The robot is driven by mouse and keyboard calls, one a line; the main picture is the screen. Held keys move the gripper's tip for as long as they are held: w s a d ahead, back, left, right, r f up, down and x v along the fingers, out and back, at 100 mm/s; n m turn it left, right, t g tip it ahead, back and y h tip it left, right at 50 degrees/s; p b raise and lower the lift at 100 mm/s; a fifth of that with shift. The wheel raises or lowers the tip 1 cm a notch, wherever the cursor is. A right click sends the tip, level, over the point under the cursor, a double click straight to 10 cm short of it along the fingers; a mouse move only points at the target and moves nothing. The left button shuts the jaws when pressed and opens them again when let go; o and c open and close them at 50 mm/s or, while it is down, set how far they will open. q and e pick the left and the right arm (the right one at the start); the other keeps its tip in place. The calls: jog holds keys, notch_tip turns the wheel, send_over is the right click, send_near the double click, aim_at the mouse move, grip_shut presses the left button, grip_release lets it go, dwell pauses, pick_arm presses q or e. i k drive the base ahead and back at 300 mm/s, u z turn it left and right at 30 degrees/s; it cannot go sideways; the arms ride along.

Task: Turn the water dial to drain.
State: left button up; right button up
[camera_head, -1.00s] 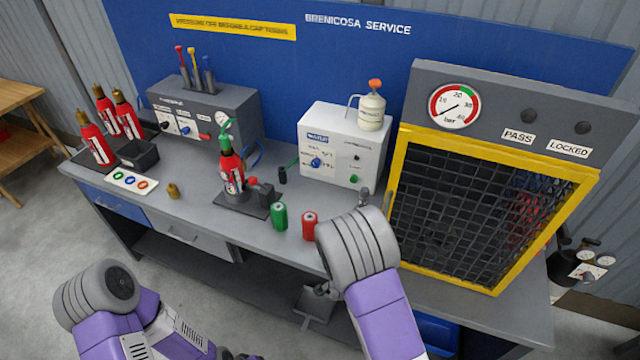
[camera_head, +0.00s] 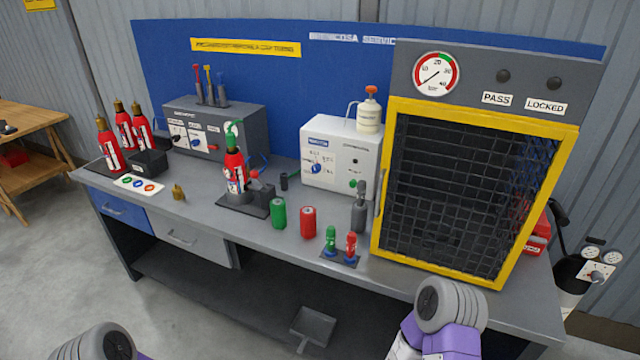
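A white box (camera_head: 340,150) stands at the back middle of the bench and carries a blue dial (camera_head: 316,169) on its front left, with small printed marks around it. I take this as the water dial; its labels and pointer direction are too small to read. A green knob (camera_head: 353,184) sits at its lower right. Only links of my arms show, at the bottom left and bottom right. Neither gripper is in view, and nothing of mine touches the dial.
A clamped red extinguisher (camera_head: 235,175), a green can (camera_head: 278,212), a red can (camera_head: 308,221) and a grey bottle (camera_head: 359,212) stand in front. A yellow-framed mesh cage (camera_head: 376,200) is at right. A grey control box (camera_head: 240,125) is at left.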

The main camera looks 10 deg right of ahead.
aim_at(316, 168)
jog(key=u, duration=1)
jog(key=i, duration=1.1)
jog(key=z, duration=0.05)
